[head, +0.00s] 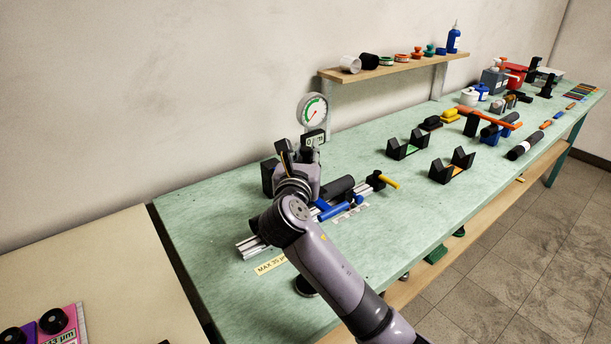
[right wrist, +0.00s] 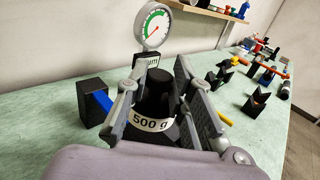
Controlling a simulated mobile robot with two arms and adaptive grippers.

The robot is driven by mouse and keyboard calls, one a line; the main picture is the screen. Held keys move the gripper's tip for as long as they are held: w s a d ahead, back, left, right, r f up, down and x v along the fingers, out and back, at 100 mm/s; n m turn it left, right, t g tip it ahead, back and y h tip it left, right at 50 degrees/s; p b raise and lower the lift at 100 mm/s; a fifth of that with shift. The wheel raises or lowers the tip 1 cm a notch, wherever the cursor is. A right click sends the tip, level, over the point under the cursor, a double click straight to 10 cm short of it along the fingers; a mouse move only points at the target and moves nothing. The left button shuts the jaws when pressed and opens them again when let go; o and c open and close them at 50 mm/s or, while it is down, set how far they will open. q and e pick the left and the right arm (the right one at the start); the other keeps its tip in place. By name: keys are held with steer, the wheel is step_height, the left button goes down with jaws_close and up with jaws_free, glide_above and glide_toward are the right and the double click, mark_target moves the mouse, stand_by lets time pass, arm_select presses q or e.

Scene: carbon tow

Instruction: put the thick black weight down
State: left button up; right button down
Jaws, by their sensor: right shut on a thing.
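My right gripper (head: 298,158) is over the near part of the green bench in the head view, close in front of the dial gauge (head: 313,112). In the right wrist view my right gripper (right wrist: 159,78) has its two fingers on either side of a black weight (right wrist: 157,103) and is shut on it. The weight has a narrower dark top and a white band reading 500 g. Its underside is hidden, so I cannot tell whether it touches anything. In the head view the weight is hidden by the gripper. My left gripper is not in view.
A metal rail (head: 250,247) with blue and yellow handles lies beside my right arm. Black V-shaped stands (head: 407,147) are farther right. A wall shelf (head: 395,69) holds small containers. A beige table (head: 110,270) stands at left. The bench's front middle is clear.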

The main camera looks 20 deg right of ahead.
steer(key=shift+f, duration=0.5)
step_height(320, 180, down, 4)
steer(key=shift+f+b, duration=0.15)
steer(key=shift+b, duration=0.15)
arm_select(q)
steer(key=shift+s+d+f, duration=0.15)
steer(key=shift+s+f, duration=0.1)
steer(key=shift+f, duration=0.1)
arm_select(e)
steer(key=c, duration=1.4)
jaws_free()
steer(key=shift+f, duration=0.15)
steer(key=shift+s+a, duration=0.15)
steer(key=shift+s, duration=0.05)
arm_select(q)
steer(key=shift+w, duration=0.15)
arm_select(e)
steer(key=v, duration=1.1)
steer(key=shift+s, duration=0.3)
